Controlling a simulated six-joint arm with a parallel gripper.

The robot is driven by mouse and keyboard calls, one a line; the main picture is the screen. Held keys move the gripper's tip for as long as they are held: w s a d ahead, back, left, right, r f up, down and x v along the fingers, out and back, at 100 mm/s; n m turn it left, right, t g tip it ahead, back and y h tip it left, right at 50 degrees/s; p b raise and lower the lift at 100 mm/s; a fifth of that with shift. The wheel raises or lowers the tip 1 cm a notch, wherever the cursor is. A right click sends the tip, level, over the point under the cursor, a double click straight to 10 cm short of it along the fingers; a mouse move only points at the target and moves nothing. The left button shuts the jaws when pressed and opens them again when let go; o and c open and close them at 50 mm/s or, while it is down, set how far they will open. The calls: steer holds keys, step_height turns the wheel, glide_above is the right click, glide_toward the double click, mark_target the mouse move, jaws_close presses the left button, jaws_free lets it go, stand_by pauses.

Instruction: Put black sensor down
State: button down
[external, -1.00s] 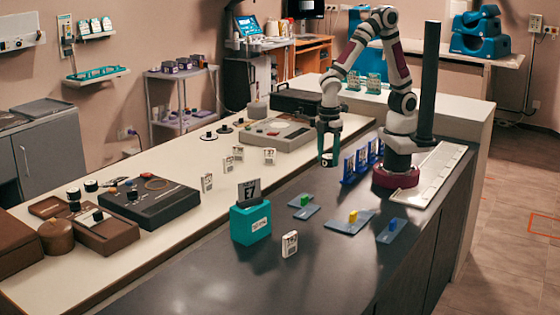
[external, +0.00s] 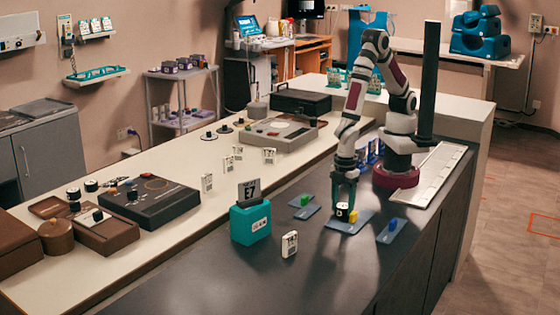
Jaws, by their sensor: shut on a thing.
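My gripper (external: 344,202) points down over the dark front worktop. It is shut on the black sensor (external: 342,212), a small dark round piece with a pale mark on its side. The sensor is at the blue plate (external: 341,227) that carries a yellow block (external: 353,216), just left of that block. I cannot tell whether the sensor touches the plate or hangs slightly above it. The fingers hide its upper part.
A blue plate with a green block (external: 305,200) lies to the left, and one with a blue block (external: 392,225) to the right. A teal holder (external: 250,222) and a white tag (external: 289,244) stand nearer the front. Blue stands (external: 370,153) are behind my gripper.

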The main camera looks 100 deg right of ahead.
mark_target(343, 206)
steer(key=shift+f, duration=0.1)
steer(key=shift+c, duration=2.2)
jaws_free()
step_height(343, 206, up, 12)
steer(key=s+d+r+m, duration=0.3)
steer(key=d+r+m, duration=0.1)
steer(key=d, duration=0.2)
steer(key=s+d+r+m+y, duration=0.1)
steer(key=s+d+r+m, duration=0.2)
steer(key=d, duration=0.4)
steer(key=shift+s+d+r+m, duration=0.3)
steer(key=shift+s+r+m, duration=0.1)
steer(key=shift+s+r, duration=0.2)
steer(key=o, duration=0.3)
steer(key=s+d+r+m, duration=0.1)
steer(key=s+d+m, duration=0.2)
steer(key=s, duration=0.4)
steer(key=shift+m+y, duration=0.4)
steer(key=shift+m, duration=0.4)
steer(key=shift+o, duration=0.4)
steer(key=shift+d, duration=0.1)
